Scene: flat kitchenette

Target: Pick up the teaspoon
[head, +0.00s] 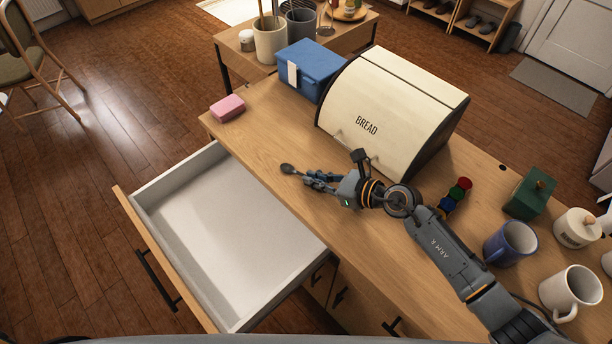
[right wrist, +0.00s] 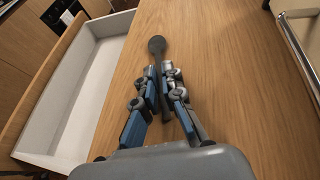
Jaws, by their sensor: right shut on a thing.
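The teaspoon is dark grey, and its bowl (head: 288,169) sticks out to the left of my right gripper (head: 312,180) in the head view. In the right wrist view the teaspoon's bowl (right wrist: 157,46) points away past the fingertips. My right gripper (right wrist: 160,75) is shut on the teaspoon's handle, which runs back between the fingers. The gripper is low over the wooden counter; I cannot tell whether the spoon still touches the wood. My left gripper is not in view.
An open, empty white drawer (head: 216,240) juts out left of the counter. A bread box (head: 385,105) stands behind my right gripper, with a blue box (head: 312,66) beyond it. A pink sponge (head: 228,108) lies near the counter's left corner. Mugs (head: 510,243) stand at the right.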

